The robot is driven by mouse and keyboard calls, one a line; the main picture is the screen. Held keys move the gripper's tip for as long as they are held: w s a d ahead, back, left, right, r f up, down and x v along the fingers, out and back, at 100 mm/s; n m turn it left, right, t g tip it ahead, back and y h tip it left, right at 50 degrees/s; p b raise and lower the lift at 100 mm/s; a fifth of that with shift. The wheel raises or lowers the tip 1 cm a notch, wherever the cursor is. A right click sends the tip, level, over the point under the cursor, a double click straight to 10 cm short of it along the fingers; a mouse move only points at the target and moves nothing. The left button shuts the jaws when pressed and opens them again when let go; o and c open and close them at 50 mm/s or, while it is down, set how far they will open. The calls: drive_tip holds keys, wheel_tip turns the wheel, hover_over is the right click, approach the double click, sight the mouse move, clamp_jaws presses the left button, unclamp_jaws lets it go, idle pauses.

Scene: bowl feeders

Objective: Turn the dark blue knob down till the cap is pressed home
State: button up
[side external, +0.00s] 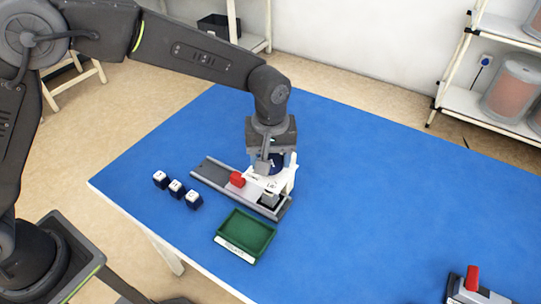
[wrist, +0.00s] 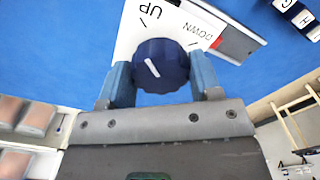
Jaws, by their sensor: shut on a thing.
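The dark blue knob (wrist: 163,62) sits between my gripper's two blue fingers in the wrist view, with a white pointer line slanting toward the upper left. My gripper (wrist: 162,80) is shut on it. The white plate (wrist: 135,30) under the knob carries the words UP and DOWN; the pointer lies nearer UP than DOWN. In the side view, my gripper (side external: 275,158) comes down from above onto the knob, on top of the white press frame (side external: 287,180). A grey piece (side external: 269,199) shows under the frame; I cannot make out the cap or how deep it sits.
The press stands over a grey rail (side external: 212,171) with a red block (side external: 237,180) on it. Three dark blue cubes (side external: 176,188) lie to the left. A green tray (side external: 245,236) lies in front. Another device with a red part (side external: 472,279) stands far right. The blue table between is clear.

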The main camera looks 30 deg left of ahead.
sight(270, 158)
drive_tip(key=m, duration=1.5)
drive_tip(key=shift+m, duration=2.4)
drive_tip(key=o, duration=0.9)
drive_tip(key=shift+o, duration=0.2)
wheel_tip(270, 158, up, 14)
